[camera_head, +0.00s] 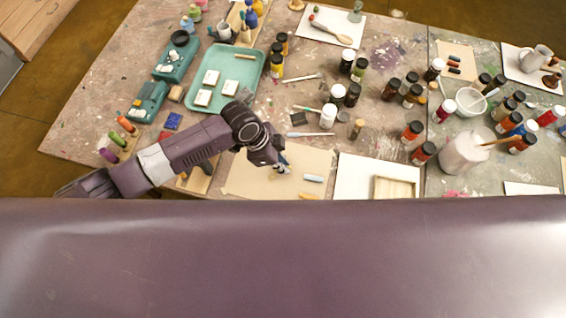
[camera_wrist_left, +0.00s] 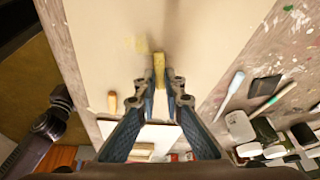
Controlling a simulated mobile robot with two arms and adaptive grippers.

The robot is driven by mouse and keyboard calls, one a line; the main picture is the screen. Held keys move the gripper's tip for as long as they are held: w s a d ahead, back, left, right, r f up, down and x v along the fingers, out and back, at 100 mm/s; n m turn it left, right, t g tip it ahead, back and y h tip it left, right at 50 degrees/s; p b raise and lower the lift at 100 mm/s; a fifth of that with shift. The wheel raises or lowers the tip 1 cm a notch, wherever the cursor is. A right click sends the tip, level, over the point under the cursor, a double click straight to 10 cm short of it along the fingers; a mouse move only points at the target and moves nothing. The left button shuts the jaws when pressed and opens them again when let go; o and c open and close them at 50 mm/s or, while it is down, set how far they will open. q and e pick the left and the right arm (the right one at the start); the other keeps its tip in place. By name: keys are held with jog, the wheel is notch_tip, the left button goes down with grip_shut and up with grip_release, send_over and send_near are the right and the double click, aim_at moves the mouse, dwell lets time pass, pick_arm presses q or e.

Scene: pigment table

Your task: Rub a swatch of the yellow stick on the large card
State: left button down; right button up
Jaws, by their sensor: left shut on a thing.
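The large beige card (camera_head: 250,185) lies near the table's front edge, and it fills the upper middle of the wrist view (camera_wrist_left: 110,50). My left gripper (camera_head: 281,168) is over this card. In the wrist view its fingertips (camera_wrist_left: 160,92) are shut on the yellow stick (camera_wrist_left: 159,68), which points out past them. I cannot tell whether the stick's tip touches the card. A dark arm of mine, seemingly the right (camera_wrist_left: 60,97), shows at the wrist view's lower left; its fingers are unclear.
A white card with a wooden frame (camera_head: 395,188) is farther right. Several paint bottles crowd beyond. A green tray (camera_head: 250,62) stands at the back left.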

pick_arm(q)
jog(key=shift+w+r+p, duration=0.25)
jog(key=shift+w+p, duration=0.1)
jog(key=shift+p, duration=0.1)
jog(key=shift+r, duration=0.85)
jog(key=shift+s+r+p, duration=0.3)
jog(key=shift+r+p, duration=0.3)
jog(key=shift+p, duration=0.2)
jog(key=shift+w+r+p, duration=0.2)
jog(key=shift+r+p, duration=0.35)
jog(key=shift+p, duration=0.1)
jog(key=shift+s+r+p, duration=0.1)
jog(key=shift+r+p, duration=1.7)
jog(key=shift+r, duration=0.1)
